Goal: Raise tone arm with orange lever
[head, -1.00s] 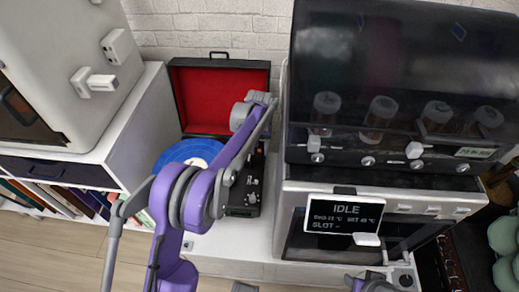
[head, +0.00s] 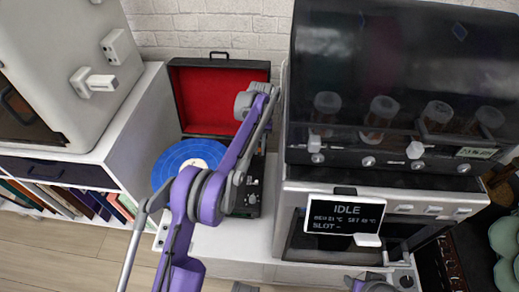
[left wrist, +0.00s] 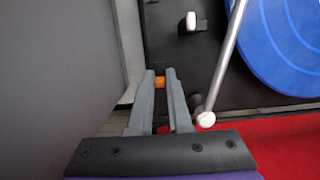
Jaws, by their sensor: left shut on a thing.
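The record player has an open case with a red-lined lid (head: 222,92) in the head view. Its blue record (head: 190,158) lies on the left, partly behind my left arm; the record also fills the upper right of the left wrist view (left wrist: 285,50). The silver tone arm (left wrist: 228,60) runs beside the record, with a pale end near my fingers. My left gripper (left wrist: 160,84) is shut on the orange lever (left wrist: 159,82), seen as a small orange piece between its fingertips. In the head view my arm hides these fingers and the lever.
A machine with a dark hood (head: 400,80) and an IDLE screen (head: 344,215) stands close on the right. A white cabinet (head: 138,118) with books below stands on the left. A brick wall (head: 225,30) is behind. The floor at front left is clear.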

